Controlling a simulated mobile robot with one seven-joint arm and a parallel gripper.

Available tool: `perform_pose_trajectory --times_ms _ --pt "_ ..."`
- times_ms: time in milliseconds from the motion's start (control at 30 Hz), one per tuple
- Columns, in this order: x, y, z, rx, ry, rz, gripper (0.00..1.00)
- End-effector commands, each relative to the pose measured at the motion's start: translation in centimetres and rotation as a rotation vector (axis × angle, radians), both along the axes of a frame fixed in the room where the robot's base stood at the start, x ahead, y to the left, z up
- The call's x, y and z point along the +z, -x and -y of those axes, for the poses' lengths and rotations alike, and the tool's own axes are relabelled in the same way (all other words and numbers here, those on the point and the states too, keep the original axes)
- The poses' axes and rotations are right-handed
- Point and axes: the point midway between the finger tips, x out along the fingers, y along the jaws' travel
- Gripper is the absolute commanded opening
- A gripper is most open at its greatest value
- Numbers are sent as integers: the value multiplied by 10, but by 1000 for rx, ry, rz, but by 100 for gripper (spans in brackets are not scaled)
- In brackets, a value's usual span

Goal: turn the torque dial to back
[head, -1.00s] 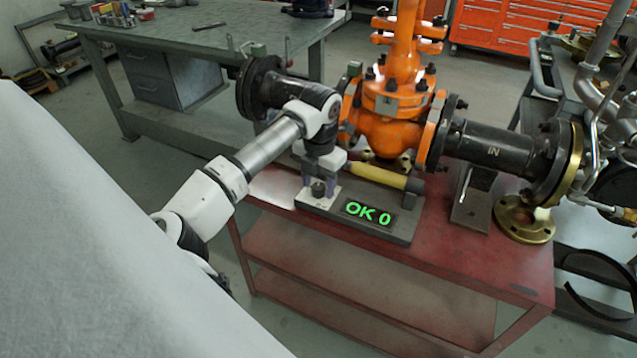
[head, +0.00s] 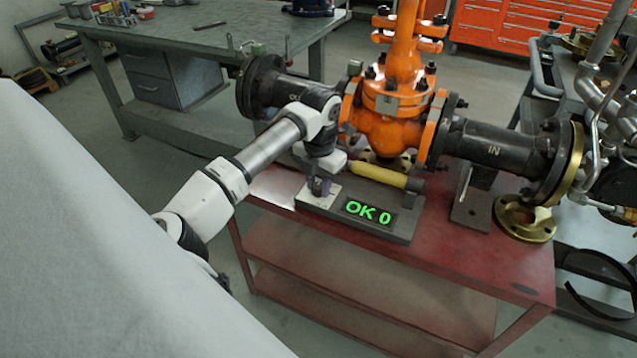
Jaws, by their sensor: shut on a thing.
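The torque dial sits on a pale square plate (head: 328,199) at the left end of a grey base block (head: 400,238). My gripper (head: 320,189) points down over the plate and is shut on the dial, which its fingers and wrist mostly hide. The dial's pointer and marks cannot be read.
A yellow cylinder (head: 378,176) lies on the block behind the display. The orange gate valve (head: 392,130) with its black pipe flanges stands just behind my gripper. The red cart top (head: 470,260) is clear at the front right. A brass flange (head: 522,217) lies at the right.

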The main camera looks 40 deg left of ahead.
Motion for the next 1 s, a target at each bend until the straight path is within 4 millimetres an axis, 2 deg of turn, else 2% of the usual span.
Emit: perform_pose_trajectory --times_ms 267,1000 --pt "-1 0 0 -149 -2 0 6" --pt "0 0 -1 -841 -2 0 6"
